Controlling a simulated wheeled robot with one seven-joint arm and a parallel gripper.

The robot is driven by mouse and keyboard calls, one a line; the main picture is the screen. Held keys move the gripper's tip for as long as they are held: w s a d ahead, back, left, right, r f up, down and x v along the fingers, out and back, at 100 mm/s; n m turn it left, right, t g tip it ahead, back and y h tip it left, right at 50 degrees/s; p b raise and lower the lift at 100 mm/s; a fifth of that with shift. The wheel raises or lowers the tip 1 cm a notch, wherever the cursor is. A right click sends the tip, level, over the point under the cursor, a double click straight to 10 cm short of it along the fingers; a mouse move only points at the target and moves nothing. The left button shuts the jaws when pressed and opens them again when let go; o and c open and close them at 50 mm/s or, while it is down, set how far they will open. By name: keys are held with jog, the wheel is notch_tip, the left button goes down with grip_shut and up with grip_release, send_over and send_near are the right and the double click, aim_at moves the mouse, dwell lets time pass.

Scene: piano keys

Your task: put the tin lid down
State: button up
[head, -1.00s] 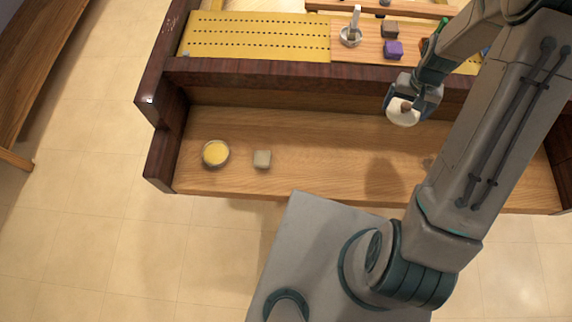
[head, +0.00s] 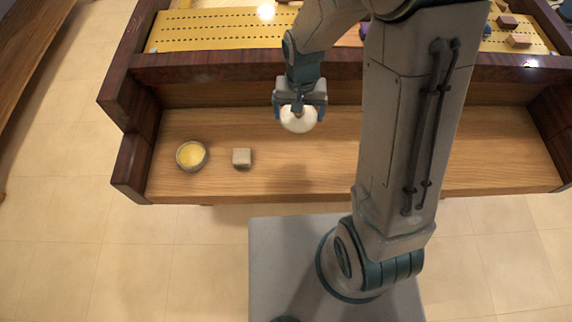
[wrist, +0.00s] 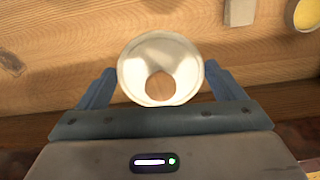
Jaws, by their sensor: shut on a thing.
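The tin lid (head: 299,122) is a round white disc with a brown knob in the middle. My gripper (head: 300,109) is shut on it and holds it above the wooden shelf, right of centre-left. In the wrist view the lid (wrist: 136,66) sits between my two blue fingers (wrist: 163,90), its knob facing my wrist. An open round tin (head: 191,156) with yellow contents stands on the shelf to the left of my gripper. It shows partly at the top right corner of the wrist view (wrist: 307,14).
A small grey block (head: 241,158) lies on the shelf between the tin and the lid. The wooden shelf (head: 460,160) is bare on the right. A dark raised wooden ledge (head: 215,70) runs behind it, with a yellow perforated board (head: 200,30) beyond.

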jog(key=s+a+f+m+b, duration=0.1)
jog(key=s+a+f+b, duration=0.25)
jog(key=s+b, duration=0.25)
jog(key=s+a+f+b, duration=0.2)
jog(key=s+f+b, duration=0.2)
jog(key=s+b, duration=0.15)
send_over(287, 158)
notch_tip(287, 158, down, 7)
jog(key=shift+f+b, duration=0.3)
jog(key=shift+f, duration=1.75)
jog(key=shift+f, duration=0.2)
jog(key=o, duration=0.7)
jog(key=shift+r, duration=0.1)
